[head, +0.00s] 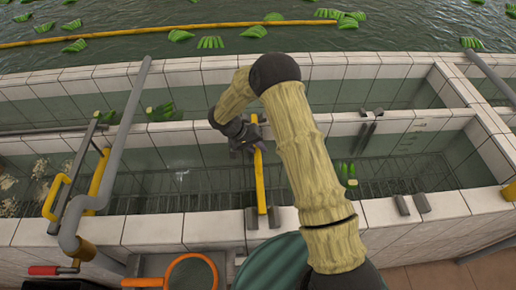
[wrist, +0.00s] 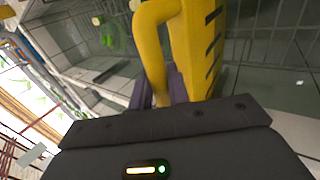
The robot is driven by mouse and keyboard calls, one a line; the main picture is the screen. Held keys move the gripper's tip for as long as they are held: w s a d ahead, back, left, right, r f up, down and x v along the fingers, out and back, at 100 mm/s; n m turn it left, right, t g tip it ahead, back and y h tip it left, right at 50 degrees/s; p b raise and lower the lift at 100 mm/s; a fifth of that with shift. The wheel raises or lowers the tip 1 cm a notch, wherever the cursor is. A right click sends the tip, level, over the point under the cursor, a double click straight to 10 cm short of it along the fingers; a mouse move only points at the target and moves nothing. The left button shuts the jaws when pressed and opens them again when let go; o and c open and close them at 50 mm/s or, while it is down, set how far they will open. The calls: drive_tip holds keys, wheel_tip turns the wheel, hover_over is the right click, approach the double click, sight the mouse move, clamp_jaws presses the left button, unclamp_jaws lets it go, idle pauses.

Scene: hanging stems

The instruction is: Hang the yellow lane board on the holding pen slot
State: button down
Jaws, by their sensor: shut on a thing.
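The yellow lane board (head: 260,182) shows as a long narrow yellow bar over the tank. My gripper (head: 246,142) is shut on it near its far end. In the wrist view the board (wrist: 199,55) has dark notches along one side and a looped yellow handle, with the gripper fingers (wrist: 178,90) around the handle's lower part. The board's near end appears between two grey blocks (head: 251,219) on the front wall; I cannot tell whether it touches them. Similar paired grey slots stand on the front wall (head: 411,204) and middle wall (head: 368,127). Which belongs to the holding pen is unclear.
White-tiled walls divide the water tanks. Grey pipes (head: 120,135) and yellow handles (head: 57,192) stand at left. An orange-rimmed round thing (head: 192,272) is at the front. Green banana bunches (head: 210,42) float behind, and one green bunch (head: 347,172) is in the tank at right.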

drive_tip(key=shift+f, duration=0.15)
unclamp_jaws()
idle(0.6)
drive_tip(key=p+v, duration=0.2)
drive_tip(key=v, duration=0.8)
idle(1.3)
idle(0.4)
